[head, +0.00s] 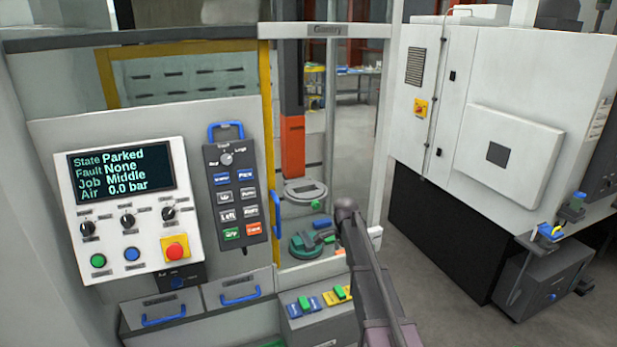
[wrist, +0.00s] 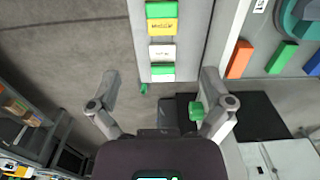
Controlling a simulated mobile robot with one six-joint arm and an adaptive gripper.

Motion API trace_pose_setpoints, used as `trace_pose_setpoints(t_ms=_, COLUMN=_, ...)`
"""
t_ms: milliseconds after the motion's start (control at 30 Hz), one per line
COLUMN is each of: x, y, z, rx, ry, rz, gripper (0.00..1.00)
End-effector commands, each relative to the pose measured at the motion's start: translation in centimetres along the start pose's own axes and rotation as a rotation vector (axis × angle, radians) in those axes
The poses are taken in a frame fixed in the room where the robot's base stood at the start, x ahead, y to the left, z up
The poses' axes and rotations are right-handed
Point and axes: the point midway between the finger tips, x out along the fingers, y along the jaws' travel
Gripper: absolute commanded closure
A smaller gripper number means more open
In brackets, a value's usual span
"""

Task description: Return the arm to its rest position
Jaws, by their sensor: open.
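My gripper (wrist: 158,84) shows in the wrist view with its two fingers spread wide apart. Nothing is held between the fingers. My arm (head: 368,265) rises from the bottom of the head view, right of the middle, in front of the gantry bay. I cannot make out the gripper in the head view. A small green knob (wrist: 196,110) shows beside the right finger in the wrist view; I cannot tell whether they touch.
The control panel (head: 125,215) reads Parked, Fault None. A pendant (head: 235,195) hangs beside it. A white machine cabinet (head: 500,120) stands at right, with open floor (head: 430,270) before it. A grey ledge (wrist: 197,50) with coloured blocks lies beyond my fingers.

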Motion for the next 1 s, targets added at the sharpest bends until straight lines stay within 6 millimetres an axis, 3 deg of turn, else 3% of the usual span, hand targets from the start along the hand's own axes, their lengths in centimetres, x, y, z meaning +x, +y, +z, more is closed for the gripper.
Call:
trace_pose_setpoints(t_ms=267, x=0.8, y=5.0, z=1.7, rx=-0.189, ry=0.0, rz=0.0, gripper=0.0)
trace_pose_setpoints(t_ms=800, x=3.2, y=21.3, z=7.3, rx=-0.918, ry=0.0, rz=0.001, gripper=0.0)
trace_pose_setpoints(t_ms=1000, x=3.8, y=25.7, z=8.8, rx=-1.136, ry=0.0, rz=0.001, gripper=0.0)
